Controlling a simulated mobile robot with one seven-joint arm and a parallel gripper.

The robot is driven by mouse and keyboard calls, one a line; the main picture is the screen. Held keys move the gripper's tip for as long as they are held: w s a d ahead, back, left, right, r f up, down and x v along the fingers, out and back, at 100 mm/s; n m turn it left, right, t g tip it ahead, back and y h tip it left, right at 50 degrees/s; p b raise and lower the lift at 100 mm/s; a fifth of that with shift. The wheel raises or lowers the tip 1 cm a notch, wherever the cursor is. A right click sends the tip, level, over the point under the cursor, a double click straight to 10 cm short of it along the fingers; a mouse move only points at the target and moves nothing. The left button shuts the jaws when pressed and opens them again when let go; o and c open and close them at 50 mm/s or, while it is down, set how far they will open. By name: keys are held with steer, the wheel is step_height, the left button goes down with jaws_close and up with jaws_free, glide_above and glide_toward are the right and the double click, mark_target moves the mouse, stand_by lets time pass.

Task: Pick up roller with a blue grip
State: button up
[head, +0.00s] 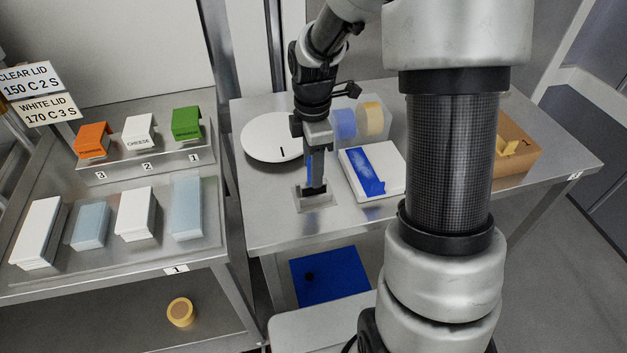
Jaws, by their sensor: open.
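My gripper (313,186) points down over the middle table, with its jaws open. A narrow upright blue strip (309,164) shows at the fingers, and I take it for the blue grip of the roller. It stands above a small grey metal holder (325,200) on the table. The fingers hide much of it, so the roller's head cannot be made out. I cannot tell whether the fingers touch the grip.
Close right is a white block with a blue strip (396,160). Behind is a clear box with blue (345,124) and yellow rolls (372,118). A white disc (262,140) lies left, a brown box (522,150) right.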

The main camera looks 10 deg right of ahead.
mark_target(306, 189)
step_height(306, 189, down, 2)
steer(key=shift+f, duration=0.2)
jaws_close()
steer(key=shift+r, duration=0.1)
